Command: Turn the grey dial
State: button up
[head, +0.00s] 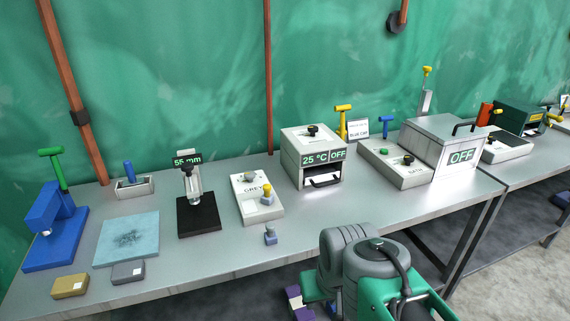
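A white box (258,211) with lettering that looks like GREY stands on the table left of the middle in the head view. On its top are a small dark grey knob (249,177) towards the back and a larger grey knob (266,200) with a yellow top at the right. I cannot tell for sure which of them is the grey dial. My folded arm, grey and green, is at the bottom, right of the box and apart from it. I cannot make out my gripper.
The table (345,207) is clear in front of the heater.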

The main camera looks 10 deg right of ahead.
aim_at(249, 176)
jog(key=u, duration=0.05)
jog(key=i, duration=0.85)
jog(key=u, duration=0.25)
